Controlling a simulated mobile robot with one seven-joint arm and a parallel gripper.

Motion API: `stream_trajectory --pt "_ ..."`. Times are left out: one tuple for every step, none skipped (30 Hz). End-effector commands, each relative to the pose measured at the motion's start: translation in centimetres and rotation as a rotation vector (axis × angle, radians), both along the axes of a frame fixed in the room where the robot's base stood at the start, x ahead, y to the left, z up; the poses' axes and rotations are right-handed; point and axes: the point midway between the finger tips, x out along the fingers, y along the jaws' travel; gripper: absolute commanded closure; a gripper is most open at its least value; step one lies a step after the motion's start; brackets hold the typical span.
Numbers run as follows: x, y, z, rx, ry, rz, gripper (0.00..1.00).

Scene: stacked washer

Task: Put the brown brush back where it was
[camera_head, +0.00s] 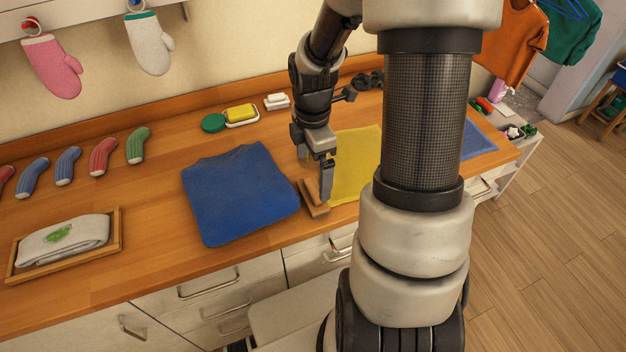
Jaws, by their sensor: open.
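A brown wooden piece, which looks like the brush (312,197), lies on the wooden counter near its front edge, between a folded blue shirt (238,192) and a yellow cloth (356,165). My gripper (325,194) points down right at the brush, on its right side in the picture. Its jaws are open. I cannot tell whether a finger touches the brush. Part of the brush is hidden behind the gripper, and my arm covers part of the yellow cloth.
A wooden tray (117,246) with a folded towel is at the left. Several socks (103,156) lie behind it. A yellow sponge (240,113) and a white soap bar (277,101) sit near the wall. Drawers (205,297) are below. Bare counter shows left of the blue shirt.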

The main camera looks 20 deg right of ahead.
Motion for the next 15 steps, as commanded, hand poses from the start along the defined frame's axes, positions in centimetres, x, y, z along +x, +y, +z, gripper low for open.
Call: stream_trajectory --pt "0.1 -0.1 1.0 -0.001 -0.004 -0.001 0.0" --pt "0.1 -0.1 1.4 -0.002 -0.003 -0.001 0.0" --pt "0.1 -0.1 1.9 -0.001 -0.002 0.0 0.0" --pt "0.1 -0.1 2.2 -0.001 -0.002 0.0 0.0" --pt "0.0 -0.1 2.4 0.0 -0.001 0.0 0.0" --pt "0.0 0.0 2.7 0.0 -0.001 0.0 0.0" --pt "0.0 0.0 2.8 0.0 -0.001 0.0 0.0" --pt "0.0 0.0 2.9 0.0 -0.001 0.0 0.0" --pt "0.0 0.0 3.0 0.0 -0.001 0.0 0.0" --pt "0.0 0.0 3.0 0.0 -0.001 0.0 0.0" --pt "0.0 0.0 3.0 0.0 0.0 0.0 0.0" --pt "0.0 0.0 3.0 0.0 0.0 0.0 0.0" --pt "0.0 0.0 3.0 0.0 0.0 0.0 0.0" --pt "0.0 0.0 3.0 0.0 0.0 0.0 0.0" --pt "0.0 0.0 3.0 0.0 0.0 0.0 0.0"
